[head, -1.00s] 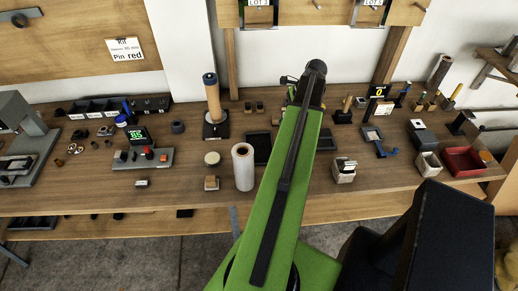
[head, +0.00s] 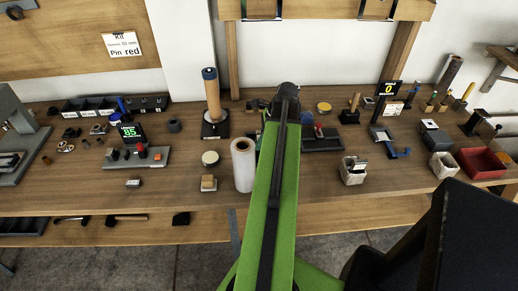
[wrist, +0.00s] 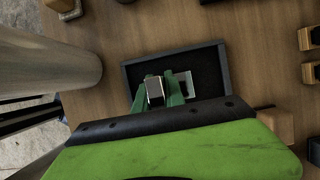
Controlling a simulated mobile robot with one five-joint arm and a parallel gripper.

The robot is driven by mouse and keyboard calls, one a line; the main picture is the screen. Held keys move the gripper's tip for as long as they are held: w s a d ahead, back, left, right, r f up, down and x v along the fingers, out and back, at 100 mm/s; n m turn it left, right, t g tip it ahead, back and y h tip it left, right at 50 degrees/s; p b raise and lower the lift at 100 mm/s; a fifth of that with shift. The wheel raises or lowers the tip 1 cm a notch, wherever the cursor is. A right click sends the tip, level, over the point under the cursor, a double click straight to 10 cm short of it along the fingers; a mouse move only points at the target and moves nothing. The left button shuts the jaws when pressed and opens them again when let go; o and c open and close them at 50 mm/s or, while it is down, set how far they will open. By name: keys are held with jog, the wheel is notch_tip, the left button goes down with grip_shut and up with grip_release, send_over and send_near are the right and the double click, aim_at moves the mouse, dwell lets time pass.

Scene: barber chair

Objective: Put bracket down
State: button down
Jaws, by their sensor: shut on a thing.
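My gripper (wrist: 160,95) has green fingers and is shut on a silver metal bracket (wrist: 155,89). A flat silver part (wrist: 186,82) with a dark opening shows beside the right finger; I cannot tell whether it belongs to the bracket. Both appear over a dark, shallow rectangular tray (wrist: 226,70). I cannot tell whether the bracket touches the tray floor. The near side of the tray is hidden by my green arm. In the head view my arm covers the gripper and bracket.
A white roll (head: 243,165) stands close left of the tray, also large in the wrist view (wrist: 45,60). A red bin (head: 482,163) is farther right. Bare wood lies along the front.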

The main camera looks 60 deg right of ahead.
jog(key=shift+f, duration=0.2)
jog(key=c, duration=1.4)
grip_release()
jog(key=shift+r, duration=0.1)
jog(key=p+v, duration=1.1)
jog(key=v, duration=0.1)
jog(key=shift+r+p, duration=0.2)
jog(key=shift+p, duration=0.1)
jog(key=shift+w, duration=0.1)
